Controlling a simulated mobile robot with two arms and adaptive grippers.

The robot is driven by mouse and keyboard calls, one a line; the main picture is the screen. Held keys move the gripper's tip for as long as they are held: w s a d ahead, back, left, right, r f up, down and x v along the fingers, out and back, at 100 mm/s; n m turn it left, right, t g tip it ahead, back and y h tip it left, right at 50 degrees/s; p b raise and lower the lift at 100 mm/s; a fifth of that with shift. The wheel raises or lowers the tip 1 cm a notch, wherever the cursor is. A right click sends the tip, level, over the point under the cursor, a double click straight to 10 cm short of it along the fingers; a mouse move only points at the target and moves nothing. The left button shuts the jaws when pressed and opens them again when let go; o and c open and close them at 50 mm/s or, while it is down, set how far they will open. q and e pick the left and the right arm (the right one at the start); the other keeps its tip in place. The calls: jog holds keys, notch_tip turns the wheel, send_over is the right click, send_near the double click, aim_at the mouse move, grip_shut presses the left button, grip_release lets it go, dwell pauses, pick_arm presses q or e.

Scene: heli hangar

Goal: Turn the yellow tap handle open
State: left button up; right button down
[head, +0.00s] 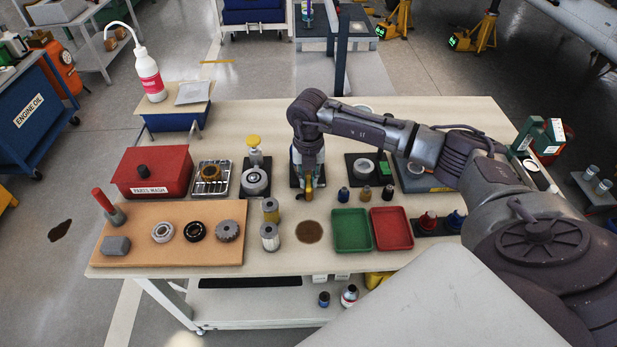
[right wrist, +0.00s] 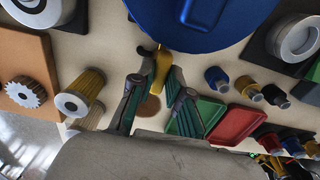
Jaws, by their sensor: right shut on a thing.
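The yellow tap handle (head: 308,190) is at the back middle of the workbench, over a dark base plate and largely covered by my gripper in the head view. In the right wrist view the yellow handle (right wrist: 161,68) hangs by a large blue round body (right wrist: 215,25). My right gripper (head: 307,178) reaches down onto it from above. In the right wrist view its two fingers (right wrist: 158,88) stand on either side of the handle and are shut on it. How far the handle is turned is hard to tell. My left gripper is not in view.
A brown round patch (head: 309,232) lies in front of the tap. A green tray (head: 352,230) and a red tray (head: 391,228) are to its right. Filters (head: 270,237) and an orange-brown board (head: 130,247) with gears are to the left. Small bottles (head: 366,193) stand close by on the right.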

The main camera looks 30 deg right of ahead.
aim_at(309, 181)
jog(key=c, duration=1.4)
grip_release()
jog(key=shift+r, duration=0.1)
notch_tip(309, 181, up, 12)
